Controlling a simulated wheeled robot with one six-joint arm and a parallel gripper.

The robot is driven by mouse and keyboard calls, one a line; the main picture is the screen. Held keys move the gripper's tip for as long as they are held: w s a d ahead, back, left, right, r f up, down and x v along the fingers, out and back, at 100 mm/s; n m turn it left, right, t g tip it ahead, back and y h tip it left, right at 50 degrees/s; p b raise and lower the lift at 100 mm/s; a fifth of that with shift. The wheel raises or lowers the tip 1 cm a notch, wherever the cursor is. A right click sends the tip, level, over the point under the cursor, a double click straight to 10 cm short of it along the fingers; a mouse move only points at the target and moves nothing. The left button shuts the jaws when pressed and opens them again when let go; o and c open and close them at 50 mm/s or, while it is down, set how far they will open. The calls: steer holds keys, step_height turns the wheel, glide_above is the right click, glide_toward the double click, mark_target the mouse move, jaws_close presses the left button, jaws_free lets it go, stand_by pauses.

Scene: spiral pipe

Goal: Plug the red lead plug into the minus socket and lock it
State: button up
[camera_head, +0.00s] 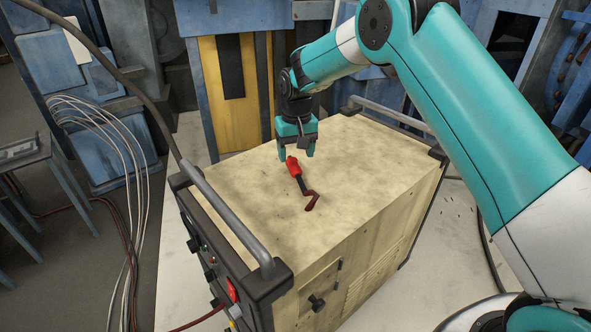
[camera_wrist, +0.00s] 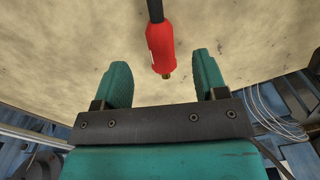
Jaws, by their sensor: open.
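The red lead plug (camera_head: 293,166) lies on the beige top of the machine. Its short black sleeve and a dark red-brown cable end (camera_head: 312,201) trail toward the front. In the wrist view the plug (camera_wrist: 161,47) shows with its brass tip pointing at my gripper, roughly between the finger lines. My gripper (camera_head: 296,150) is over the top, close to the plug's tip end. Its two teal fingers (camera_wrist: 161,78) stand apart with nothing held. I cannot tell the exact height of the fingers above the plug. The minus socket cannot be made out clearly on the dark front panel (camera_head: 215,262).
The machine's beige top (camera_head: 235,185) is otherwise bare. Grey bar handles stand at its left end (camera_head: 235,225) and far right end (camera_head: 395,116). The front panel carries knobs and a red part (camera_head: 232,290). A thick cable and several thin wires hang at left.

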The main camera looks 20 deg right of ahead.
mark_target(296, 166)
step_height(296, 166, down, 5)
steer(key=shift+f+p, duration=0.1)
steer(key=shift+p, duration=0.55)
steer(key=shift+c, duration=0.3)
steer(key=c, duration=1)
